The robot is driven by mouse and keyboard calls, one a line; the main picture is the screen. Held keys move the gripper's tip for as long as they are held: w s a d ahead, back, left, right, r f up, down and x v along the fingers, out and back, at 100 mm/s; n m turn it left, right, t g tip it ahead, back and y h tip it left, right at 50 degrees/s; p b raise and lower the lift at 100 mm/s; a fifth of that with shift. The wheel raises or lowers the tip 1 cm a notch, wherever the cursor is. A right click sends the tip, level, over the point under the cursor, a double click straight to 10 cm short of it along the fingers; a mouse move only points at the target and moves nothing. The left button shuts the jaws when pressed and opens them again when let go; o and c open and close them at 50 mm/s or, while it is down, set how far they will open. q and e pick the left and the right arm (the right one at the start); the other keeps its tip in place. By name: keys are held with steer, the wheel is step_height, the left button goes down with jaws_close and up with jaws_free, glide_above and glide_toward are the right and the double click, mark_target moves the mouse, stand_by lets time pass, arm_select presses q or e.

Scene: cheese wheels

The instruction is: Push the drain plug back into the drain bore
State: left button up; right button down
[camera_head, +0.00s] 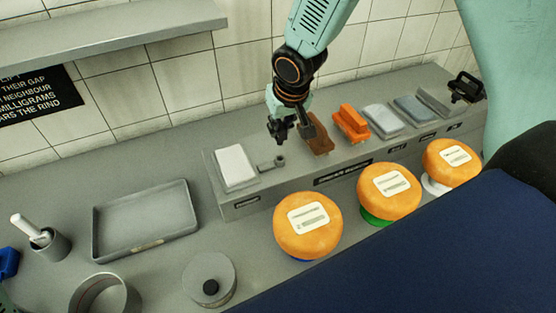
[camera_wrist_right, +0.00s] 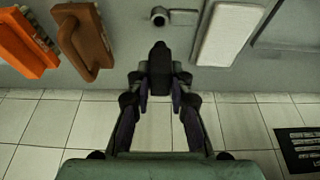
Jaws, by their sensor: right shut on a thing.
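My right gripper (camera_head: 282,130) hangs over the raised grey block, between the white pad and the brown brush. The right wrist view shows its fingers shut on a small dark piece (camera_wrist_right: 160,60), which looks like the drain plug; the fingers hide part of it. A small grey round fitting with a dark opening (camera_wrist_right: 160,16) lies ahead of the fingertips, apart from the dark piece, and looks like the drain bore. It also shows in the head view (camera_head: 279,160), beside the white pad. My left gripper does not show.
A white pad (camera_head: 236,166), a brown brush (camera_head: 320,136) and an orange brush (camera_head: 351,124) flank the gripper on the block (camera_head: 300,178). Orange cheese wheels (camera_head: 308,226) stand in front. A grey tray (camera_head: 146,220) lies left. The tiled wall (camera_head: 180,85) is close behind.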

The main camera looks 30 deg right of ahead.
mark_target(282, 143)
steer(key=shift+f, duration=0.2)
stand_by(0.4)
steer(key=shift+w+d+f+b, duration=0.1)
steer(key=shift+w+f+b, duration=0.05)
steer(key=shift+f+b, duration=1.8)
stand_by(0.5)
steer(key=shift+f+b, duration=1.6)
steer(key=shift+b, duration=0.35)
steer(key=c, duration=1.7)
jaws_free()
steer(key=o, duration=0.6)
steer(key=shift+c, duration=0.2)
